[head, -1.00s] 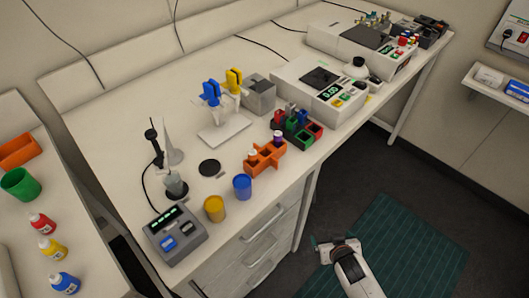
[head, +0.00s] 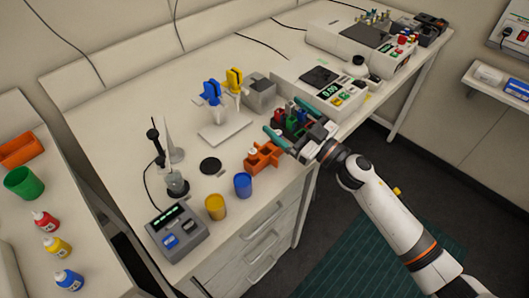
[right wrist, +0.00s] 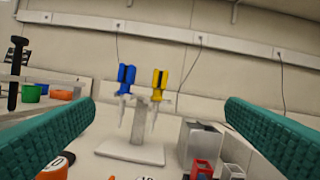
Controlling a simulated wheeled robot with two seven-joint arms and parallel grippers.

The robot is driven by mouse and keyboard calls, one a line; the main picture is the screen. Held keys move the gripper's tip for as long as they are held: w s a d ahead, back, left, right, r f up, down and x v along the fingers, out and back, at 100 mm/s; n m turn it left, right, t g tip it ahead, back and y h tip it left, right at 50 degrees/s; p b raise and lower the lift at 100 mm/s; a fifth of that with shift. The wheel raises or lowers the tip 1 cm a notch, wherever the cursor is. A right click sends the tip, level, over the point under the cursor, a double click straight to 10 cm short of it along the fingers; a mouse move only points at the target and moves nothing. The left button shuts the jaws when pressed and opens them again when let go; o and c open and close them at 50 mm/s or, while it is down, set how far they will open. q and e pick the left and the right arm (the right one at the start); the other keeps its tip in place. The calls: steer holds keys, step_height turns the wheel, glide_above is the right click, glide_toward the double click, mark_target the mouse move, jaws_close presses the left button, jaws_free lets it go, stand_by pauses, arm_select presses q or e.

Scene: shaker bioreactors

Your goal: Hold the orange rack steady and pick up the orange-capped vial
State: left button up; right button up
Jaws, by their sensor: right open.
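The orange rack (head: 260,162) stands near the bench's front edge in the head view, with a pale-topped vial (head: 253,153) in its left part. The vial's cap colour is too small to tell. My right gripper (head: 283,115) is open and empty, just above and behind the rack's right end, and hides part of it. In the right wrist view its two teal fingers (right wrist: 160,110) are wide apart. A rounded orange top with a pale marked face (right wrist: 55,167), perhaps a vial cap, shows beside the left finger, cut by the lower edge. My left gripper is out of view.
Blue (head: 243,183) and yellow (head: 215,206) cups stand left of the rack. The red, green and dark rack (head: 290,122) lies close to my right fingers. A stand with blue and yellow pipettes (head: 225,132) is behind. A white instrument (head: 325,88) stands farther right.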

steer(key=a+f+n+g+y, duration=0.1)
steer(key=a+n+g+y, duration=0.1)
steer(key=n+g, duration=0.4)
steer(key=g+h, duration=0.5)
steer(key=g, duration=0.2)
glide_toward(274, 150)
steer(key=shift+x, duration=0.8)
steer(key=b+x, duration=0.4)
steer(key=x, duration=0.1)
steer(key=shift+a+f+b, duration=0.1)
steer(key=shift+f+b, duration=0.3)
steer(key=a, duration=0.1)
steer(key=a+p, duration=0.1)
steer(key=shift+a+f, duration=0.35)
steer(key=shift+a, duration=0.05)
steer(key=shift+a+f, duration=0.4)
steer(key=shift+a, duration=0.2)
